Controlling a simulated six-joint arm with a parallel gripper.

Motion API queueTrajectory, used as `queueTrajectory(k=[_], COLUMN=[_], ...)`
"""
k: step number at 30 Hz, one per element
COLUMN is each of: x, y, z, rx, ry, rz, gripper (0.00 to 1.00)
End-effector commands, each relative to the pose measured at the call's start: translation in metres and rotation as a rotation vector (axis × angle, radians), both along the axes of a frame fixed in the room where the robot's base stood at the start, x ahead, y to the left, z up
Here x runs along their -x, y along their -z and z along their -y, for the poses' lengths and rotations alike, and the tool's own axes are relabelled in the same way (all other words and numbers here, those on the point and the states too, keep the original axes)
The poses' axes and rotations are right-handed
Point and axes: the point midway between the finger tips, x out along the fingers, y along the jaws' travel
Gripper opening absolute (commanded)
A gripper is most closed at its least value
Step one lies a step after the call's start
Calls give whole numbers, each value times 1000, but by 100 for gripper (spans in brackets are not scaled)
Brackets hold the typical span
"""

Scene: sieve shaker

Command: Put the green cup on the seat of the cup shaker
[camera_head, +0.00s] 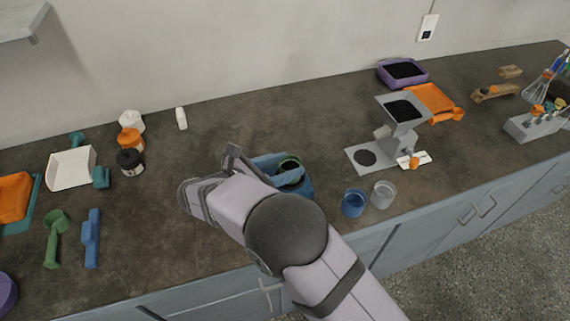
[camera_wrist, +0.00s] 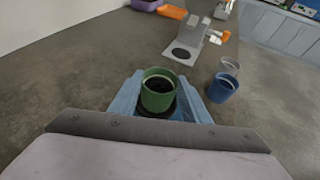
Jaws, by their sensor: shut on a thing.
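The green cup (camera_wrist: 158,92) is upright between the blue fingers of my gripper (camera_wrist: 158,100) in the wrist view. It has dark contents. In the head view my gripper (camera_head: 285,170) is shut around the cup, and only part of the cup's rim (camera_head: 290,161) shows. I cannot tell whether the cup's bottom touches the counter. A grey machine with a hopper (camera_head: 402,112), apparently the cup shaker, stands to the right. A dark round spot (camera_head: 365,157), which looks like its seat, lies on its flat plate (camera_head: 354,150). The spot shows empty in the wrist view (camera_wrist: 181,53).
A blue cup (camera_head: 353,204) and a clear cup (camera_head: 383,195) stand near the front edge, right of my gripper. A purple tub (camera_head: 402,73) and an orange tray (camera_head: 433,98) lie behind the machine. Bottles (camera_head: 131,139) and scoops (camera_head: 91,240) are at left. The counter just left of the plate is clear.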

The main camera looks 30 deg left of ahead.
Motion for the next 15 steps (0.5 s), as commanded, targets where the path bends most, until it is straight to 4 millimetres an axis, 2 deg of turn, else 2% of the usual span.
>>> queueTrajectory(k=[6, 7, 9, 15], x=[0, 0, 0, 0], y=[4, 4, 3, 4], z=[0, 0, 0, 0], rx=[0, -1, -1, -1], ry=[0, -1, -1, -1], rz=[1, 1, 0, 0], gripper=[15, 47, 64, 64])
